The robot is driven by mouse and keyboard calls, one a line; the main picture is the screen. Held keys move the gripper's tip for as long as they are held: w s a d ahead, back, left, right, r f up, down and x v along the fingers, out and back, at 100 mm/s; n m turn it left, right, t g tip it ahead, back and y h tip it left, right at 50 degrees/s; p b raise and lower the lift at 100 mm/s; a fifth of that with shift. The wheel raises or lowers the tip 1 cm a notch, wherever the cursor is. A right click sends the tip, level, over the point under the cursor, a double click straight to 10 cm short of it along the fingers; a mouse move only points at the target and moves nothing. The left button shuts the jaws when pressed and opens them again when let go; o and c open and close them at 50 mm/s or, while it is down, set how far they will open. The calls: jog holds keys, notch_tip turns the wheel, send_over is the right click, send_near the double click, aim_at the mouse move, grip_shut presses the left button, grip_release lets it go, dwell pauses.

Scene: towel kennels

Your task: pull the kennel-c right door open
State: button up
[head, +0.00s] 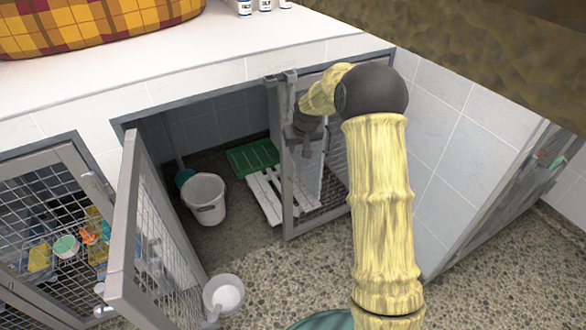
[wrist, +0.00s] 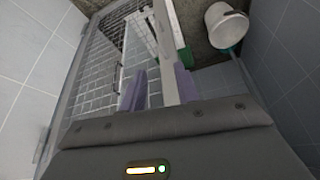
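The kennel's right door (head: 287,200) is a grey metal frame with wire mesh, and it looks shut or nearly shut. In the wrist view its frame and mesh (wrist: 98,68) fill the left and middle. The left door (head: 122,235) of the same kennel stands swung open. No label that names the kennel is readable. My gripper (wrist: 160,88) is at the free upright edge of the right door. Its two purple fingers are apart, with a pale upright bar between them and a gap beside the left finger. In the head view, my arm hides part of the door and the fingertips are unclear.
A bowl (head: 224,295) sits by the open left door. Another mesh door (head: 55,190) is at left. Pebbled floor (head: 300,275) lies in front.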

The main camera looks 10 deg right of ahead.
jog(key=b, duration=0.4)
send_over(293, 180)
jog(key=f, duration=1.6)
jog(key=shift+w+d, duration=0.1)
jog(key=shift+w, duration=0.15)
grip_shut()
